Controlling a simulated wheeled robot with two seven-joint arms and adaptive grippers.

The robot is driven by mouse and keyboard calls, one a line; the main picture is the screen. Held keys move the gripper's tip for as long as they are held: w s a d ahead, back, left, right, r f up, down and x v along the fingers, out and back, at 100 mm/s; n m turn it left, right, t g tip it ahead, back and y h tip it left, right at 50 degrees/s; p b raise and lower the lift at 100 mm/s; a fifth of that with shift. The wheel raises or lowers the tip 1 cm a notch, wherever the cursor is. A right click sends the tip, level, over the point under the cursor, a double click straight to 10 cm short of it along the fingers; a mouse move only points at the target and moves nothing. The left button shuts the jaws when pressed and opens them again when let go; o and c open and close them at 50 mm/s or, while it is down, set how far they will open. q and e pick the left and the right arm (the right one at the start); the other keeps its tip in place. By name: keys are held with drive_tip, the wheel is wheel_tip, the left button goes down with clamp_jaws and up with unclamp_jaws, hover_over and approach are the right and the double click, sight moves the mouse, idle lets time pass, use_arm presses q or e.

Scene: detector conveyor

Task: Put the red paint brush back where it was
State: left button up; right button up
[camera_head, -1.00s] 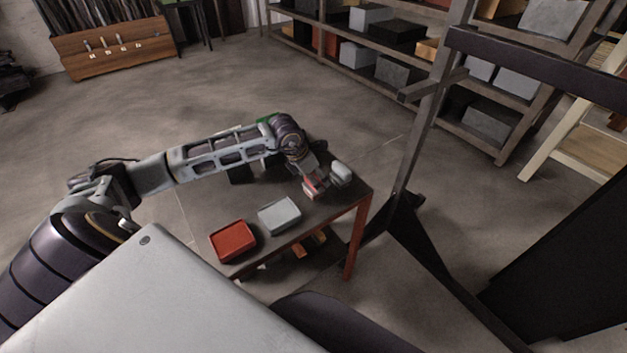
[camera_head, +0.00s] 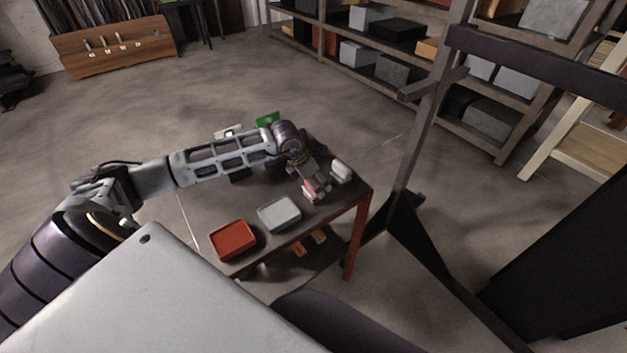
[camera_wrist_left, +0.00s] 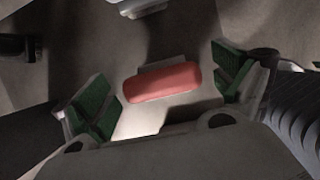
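A red rounded object (camera_wrist_left: 162,82), which looks like the red paint brush, lies between the green-padded fingers of my left gripper (camera_wrist_left: 165,94) in the left wrist view. There are gaps on both sides of it, so the gripper is open around it and not touching. In the head view my left gripper (camera_head: 314,190) is low over the right part of the dark table (camera_head: 335,205), with the red object (camera_head: 309,184) at its fingers. The wrist partly hides it there. My right gripper is out of view.
A red tray (camera_head: 232,240) and a grey tray (camera_head: 279,213) sit on the table, left of the gripper. A small whitish block (camera_head: 341,171) is close on its right. A green card (camera_head: 267,119) and a white card (camera_head: 228,132) show behind my arm. A dark metal post (camera_head: 415,150) stands to the right.

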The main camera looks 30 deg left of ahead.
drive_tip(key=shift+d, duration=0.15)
use_arm(q)
drive_tip(key=shift+r, duration=0.1)
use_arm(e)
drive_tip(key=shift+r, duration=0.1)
use_arm(q)
drive_tip(key=shift+r, duration=0.15)
drive_tip(key=b+v, duration=0.1)
drive_tip(key=v, duration=1)
drive_tip(key=shift+s+r, duration=0.2)
drive_tip(key=shift+r, duration=0.15)
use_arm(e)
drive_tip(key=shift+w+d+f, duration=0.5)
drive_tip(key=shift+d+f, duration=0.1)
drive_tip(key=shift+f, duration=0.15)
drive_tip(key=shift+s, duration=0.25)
